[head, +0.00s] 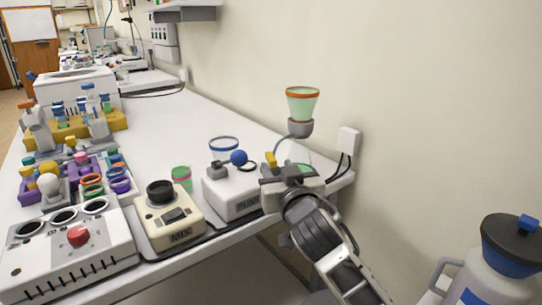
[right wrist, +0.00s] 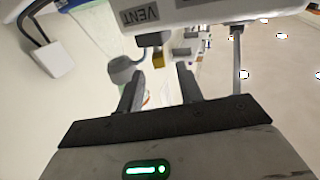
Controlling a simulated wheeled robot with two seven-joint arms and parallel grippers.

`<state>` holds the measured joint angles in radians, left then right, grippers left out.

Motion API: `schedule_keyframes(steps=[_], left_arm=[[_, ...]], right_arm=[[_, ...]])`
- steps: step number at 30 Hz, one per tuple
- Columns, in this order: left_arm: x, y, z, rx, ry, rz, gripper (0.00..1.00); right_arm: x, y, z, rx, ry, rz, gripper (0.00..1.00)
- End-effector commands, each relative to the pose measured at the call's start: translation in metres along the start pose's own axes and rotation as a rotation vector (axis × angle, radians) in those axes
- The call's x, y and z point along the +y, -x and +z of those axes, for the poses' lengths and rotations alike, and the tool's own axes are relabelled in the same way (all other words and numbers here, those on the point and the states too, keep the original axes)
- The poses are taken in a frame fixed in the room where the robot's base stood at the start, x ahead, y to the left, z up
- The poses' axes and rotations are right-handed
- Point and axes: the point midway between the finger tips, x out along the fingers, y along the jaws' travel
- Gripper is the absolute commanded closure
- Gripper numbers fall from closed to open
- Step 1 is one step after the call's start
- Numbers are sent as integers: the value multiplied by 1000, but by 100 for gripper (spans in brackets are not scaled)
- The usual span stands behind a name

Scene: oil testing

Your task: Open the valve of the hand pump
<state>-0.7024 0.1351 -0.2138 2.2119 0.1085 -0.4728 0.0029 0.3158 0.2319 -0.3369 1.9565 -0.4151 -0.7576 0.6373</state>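A white box (head: 232,192) with partly hidden lettering starting "PUM" stands near the table's front edge, with a blue ball (head: 238,157) on top. A small yellow piece (head: 271,158), possibly the valve handle, shows just left of my right gripper (head: 288,172). In the right wrist view the yellow piece (right wrist: 158,60) is beside a grey fitting, under a white body marked VENT (right wrist: 150,14). My right gripper (right wrist: 158,92) has its two fingers apart, with the yellow piece lying beyond the gap between them. I cannot tell whether they touch it. My left gripper is out of view.
A funnel-like green cup with orange rims (head: 302,105) rises behind my right gripper. A cream MIX device (head: 168,215) and a white device with a red knob (head: 75,255) stand to the left. A wall socket (head: 348,142) is close at right. The table's middle is clear.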

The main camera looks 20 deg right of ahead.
Motion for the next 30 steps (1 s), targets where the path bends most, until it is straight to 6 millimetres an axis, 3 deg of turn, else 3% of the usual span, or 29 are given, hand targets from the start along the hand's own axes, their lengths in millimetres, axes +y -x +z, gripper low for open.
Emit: schedule_keyframes(steps=[3, 9, 22, 26, 30], left_arm=[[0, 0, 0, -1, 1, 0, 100], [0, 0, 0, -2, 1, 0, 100], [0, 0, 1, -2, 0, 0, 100], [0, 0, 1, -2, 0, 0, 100], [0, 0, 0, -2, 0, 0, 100]], right_arm=[[0, -26, -1, 1, 2, 1, 64], [0, -53, 0, 0, 1, 0, 64], [0, -62, 0, 0, 1, -1, 64], [0, -62, 0, -1, 0, -1, 97], [0, -62, 0, -1, 0, -1, 100]])
